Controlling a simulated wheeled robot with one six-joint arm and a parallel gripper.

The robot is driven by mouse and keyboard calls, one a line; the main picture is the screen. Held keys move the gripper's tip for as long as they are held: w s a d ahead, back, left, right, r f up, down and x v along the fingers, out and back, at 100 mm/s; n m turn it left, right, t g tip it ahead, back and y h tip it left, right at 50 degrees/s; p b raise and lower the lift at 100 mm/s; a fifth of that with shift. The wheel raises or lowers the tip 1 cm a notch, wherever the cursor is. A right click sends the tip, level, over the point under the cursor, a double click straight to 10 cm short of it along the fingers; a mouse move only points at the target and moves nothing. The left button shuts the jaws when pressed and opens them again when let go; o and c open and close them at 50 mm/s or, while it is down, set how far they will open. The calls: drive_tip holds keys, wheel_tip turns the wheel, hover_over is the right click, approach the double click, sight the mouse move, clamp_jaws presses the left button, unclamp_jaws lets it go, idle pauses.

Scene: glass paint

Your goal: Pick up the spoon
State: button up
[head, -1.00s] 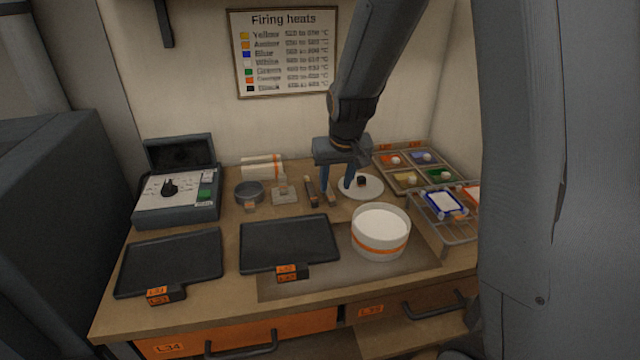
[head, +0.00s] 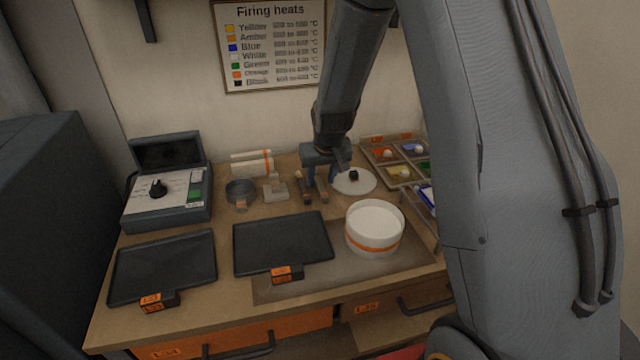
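My gripper (head: 321,182) points down over the back of the bench, its two fingers apart. Two small slim tools with wooden and dark parts lie beneath and just left of it: one tool (head: 302,188) is left of the fingers, the other tool (head: 323,193) is below and between them. Either may be the spoon; they are too small to tell which. I see nothing held between the fingers, and cannot tell whether they touch a tool. A white plate (head: 366,186) with a small black piece (head: 353,174) lies just right of the gripper.
A white tub with an orange band (head: 374,228) stands in front. Left of the tools are a stamp-like block (head: 275,190), a grey bowl (head: 240,192) and white rolls (head: 251,163). Two dark trays (head: 283,243) lie in front; a control box (head: 165,190) stands left. A divided paint tray (head: 397,172) is right.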

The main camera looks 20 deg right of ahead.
drive_tip(key=shift+x, duration=0.8)
drive_tip(key=shift+f, duration=0.2)
clamp_jaws()
